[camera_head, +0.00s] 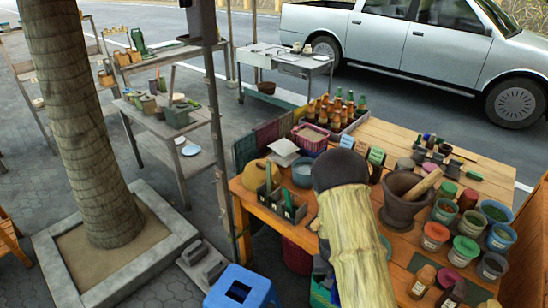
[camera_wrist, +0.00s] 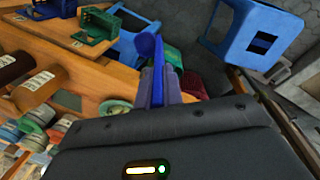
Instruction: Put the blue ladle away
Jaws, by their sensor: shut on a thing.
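The blue ladle (camera_wrist: 147,43) shows in the wrist view, its rounded head pointing away from me and its handle running back between my fingers. My gripper (camera_wrist: 164,84) is shut on the handle. The ladle is over the edge of the wooden table, apart from the things behind it as far as I can tell. In the head view my arm stands over the table front and I cannot make out the ladle or my gripper. A dark divided holder (camera_head: 290,212) stands at the table's left end.
A clay mortar (camera_head: 400,215) with a wooden pestle (camera_head: 427,183) stands right of my arm, by several lidded jars. A crate of bottles (camera_head: 350,125) is at the back. A blue stool (camera_head: 240,289) stands on the paving, also in the wrist view (camera_wrist: 248,32).

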